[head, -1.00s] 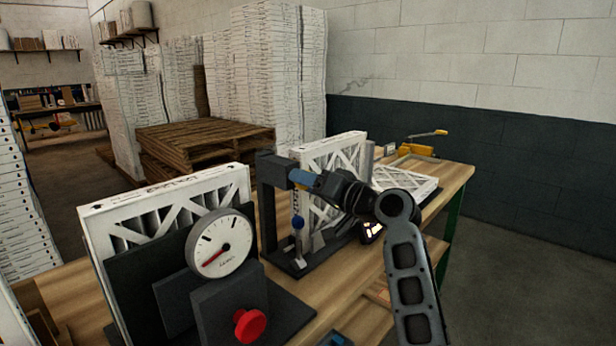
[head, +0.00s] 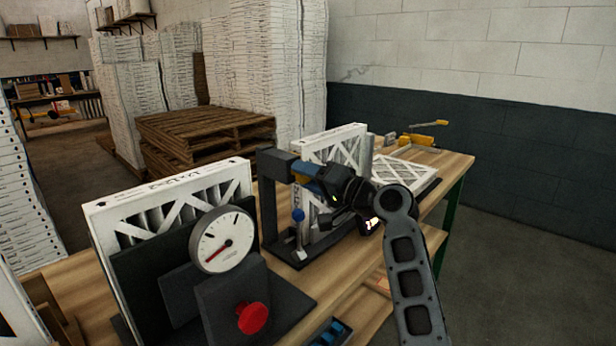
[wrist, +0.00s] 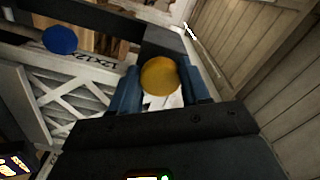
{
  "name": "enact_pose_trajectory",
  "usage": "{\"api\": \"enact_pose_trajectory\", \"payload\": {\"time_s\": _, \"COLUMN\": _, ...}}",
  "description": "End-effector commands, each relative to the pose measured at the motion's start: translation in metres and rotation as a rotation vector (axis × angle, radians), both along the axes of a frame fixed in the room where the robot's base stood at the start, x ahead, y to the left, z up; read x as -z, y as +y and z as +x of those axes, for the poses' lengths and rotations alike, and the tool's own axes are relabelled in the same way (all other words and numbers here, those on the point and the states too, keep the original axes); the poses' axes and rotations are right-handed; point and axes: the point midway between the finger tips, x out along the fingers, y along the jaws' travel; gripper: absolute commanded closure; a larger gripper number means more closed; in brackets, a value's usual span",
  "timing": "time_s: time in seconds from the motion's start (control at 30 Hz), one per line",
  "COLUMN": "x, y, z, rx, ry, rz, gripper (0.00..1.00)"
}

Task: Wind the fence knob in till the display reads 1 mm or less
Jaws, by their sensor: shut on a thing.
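My gripper (head: 304,180) reaches in from the right to the upright dark stand (head: 268,200) on the bench. In the wrist view its blue fingers (wrist: 163,92) are shut on a round yellow knob (wrist: 160,76), one finger on each side. A small lit display (head: 370,224) sits right of the stand, partly behind my wrist. It also shows at the lower left of the wrist view (wrist: 14,164), but its figures cannot be read. A white-framed filter (head: 345,145) stands upright by the stand.
A blue ball-topped lever (head: 298,215) stands close below my gripper. In front are a dial gauge (head: 224,241), a red knob (head: 252,317) and another upright filter (head: 160,200). A yellow clamp tool (head: 418,139) lies at the bench's far end. Pallets (head: 200,135) stand behind.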

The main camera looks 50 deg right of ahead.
Motion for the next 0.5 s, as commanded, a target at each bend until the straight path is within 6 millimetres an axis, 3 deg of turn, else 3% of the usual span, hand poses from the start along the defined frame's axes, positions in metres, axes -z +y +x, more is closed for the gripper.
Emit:
{"api": "enact_pose_trajectory", "payload": {"time_s": 0.1, "x": -0.0013, "y": -0.0008, "z": 0.0, "rx": 0.002, "ry": -0.002, "rz": -0.001, "gripper": 0.84}}
{"api": "enact_pose_trajectory", "payload": {"time_s": 0.13, "x": -0.0013, "y": -0.0008, "z": 0.0, "rx": 0.002, "ry": -0.002, "rz": -0.001, "gripper": 0.51}}
{"api": "enact_pose_trajectory", "payload": {"time_s": 0.37, "x": -0.0007, "y": -0.0005, "z": 0.0, "rx": 0.002, "ry": -0.001, "rz": -0.002, "gripper": 0.29}}
{"api": "enact_pose_trajectory", "payload": {"time_s": 0.5, "x": -0.0004, "y": -0.0003, "z": 0.0, "rx": 0.001, "ry": -0.001, "rz": -0.002, "gripper": 0.28}}
